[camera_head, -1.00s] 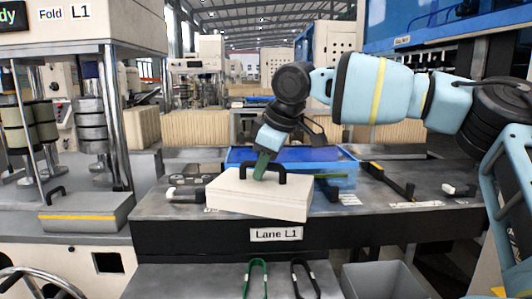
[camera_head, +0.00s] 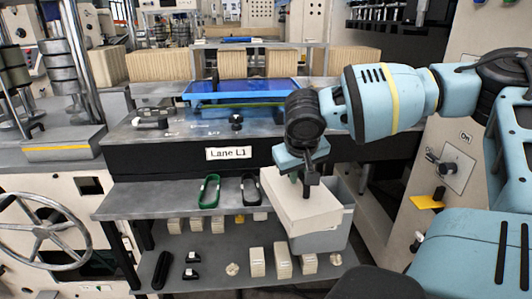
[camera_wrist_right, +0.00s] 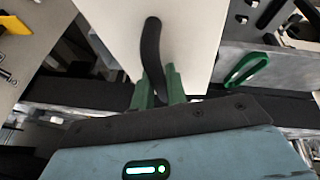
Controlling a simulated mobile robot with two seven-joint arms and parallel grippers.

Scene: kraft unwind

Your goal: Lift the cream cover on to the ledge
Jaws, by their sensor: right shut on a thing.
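The cream cover (camera_head: 300,208) is a box-like lid with a black handle. My right gripper (camera_head: 304,186) is shut on that handle and holds the cover in the air. In the head view the cover hangs in front of the right end of the grey ledge (camera_head: 150,200) below the Lane L1 sign, over a grey bin. In the right wrist view the green fingertips (camera_wrist_right: 158,88) close on the black handle (camera_wrist_right: 151,50), with the cream top (camera_wrist_right: 190,35) behind. The left gripper is not in view.
A green loop (camera_head: 209,191) and a black loop (camera_head: 250,188) lie on the ledge. The grey bin (camera_head: 322,240) is under the cover. A blue tray (camera_head: 240,92) sits on the bench above. Several small cream parts stand on the lower shelf (camera_head: 205,272). The ledge's left part is clear.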

